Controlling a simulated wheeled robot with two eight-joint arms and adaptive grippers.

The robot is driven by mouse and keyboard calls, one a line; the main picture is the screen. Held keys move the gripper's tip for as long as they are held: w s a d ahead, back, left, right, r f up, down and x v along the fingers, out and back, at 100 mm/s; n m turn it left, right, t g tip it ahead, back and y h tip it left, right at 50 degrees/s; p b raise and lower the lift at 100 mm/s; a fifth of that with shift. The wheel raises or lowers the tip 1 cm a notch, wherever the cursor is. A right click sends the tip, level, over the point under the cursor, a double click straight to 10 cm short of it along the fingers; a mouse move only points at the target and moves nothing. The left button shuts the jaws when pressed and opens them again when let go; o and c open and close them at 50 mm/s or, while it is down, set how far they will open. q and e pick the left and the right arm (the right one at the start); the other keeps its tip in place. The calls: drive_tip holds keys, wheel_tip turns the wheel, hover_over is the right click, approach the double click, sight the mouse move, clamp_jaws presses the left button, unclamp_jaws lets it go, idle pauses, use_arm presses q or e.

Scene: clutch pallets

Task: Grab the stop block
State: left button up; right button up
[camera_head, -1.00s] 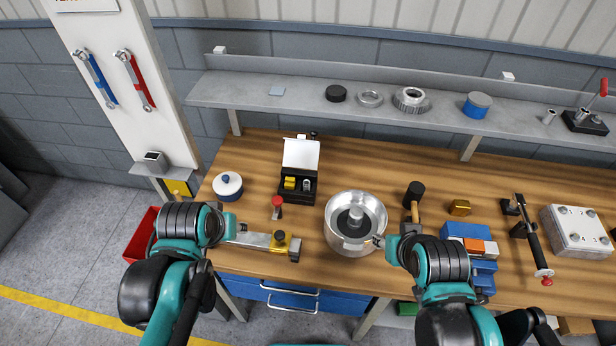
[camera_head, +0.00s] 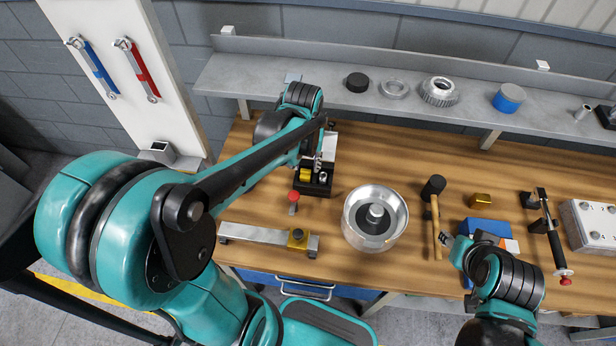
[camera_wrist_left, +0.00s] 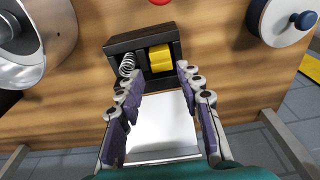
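A yellow block (camera_wrist_left: 160,58) sits in an open black box (camera_wrist_left: 113,44) beside a metal coil; I cannot tell whether it is the stop block. The box also shows in the head view (camera_head: 312,190). Its white lid (camera_wrist_left: 160,128) stands open. My left gripper (camera_wrist_left: 158,80) is open and empty over the box, its fingers on either side of the lid; in the head view it is at the box (camera_head: 318,162), partly hidden.
A metal bowl-like housing (camera_head: 397,235) stands right of the box. A flat bar (camera_head: 255,235) with a gold clamp lies in front. A red-topped tool (camera_head: 293,202) is near the box. A mallet (camera_head: 435,215) lies right. A shelf (camera_head: 230,80) runs behind.

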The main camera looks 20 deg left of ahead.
sight(305, 172)
use_arm(q)
wheel_tip(305, 172, down, 3)
drive_tip(key=shift+a+r+b, duration=0.1)
drive_tip(key=shift+b, duration=0.35)
drive_tip(key=shift+f, duration=0.45)
drive_tip(key=shift+r, duration=0.1)
drive_tip(key=shift+c, duration=0.3)
clamp_jaws()
drive_tip(key=shift+r, duration=0.1)
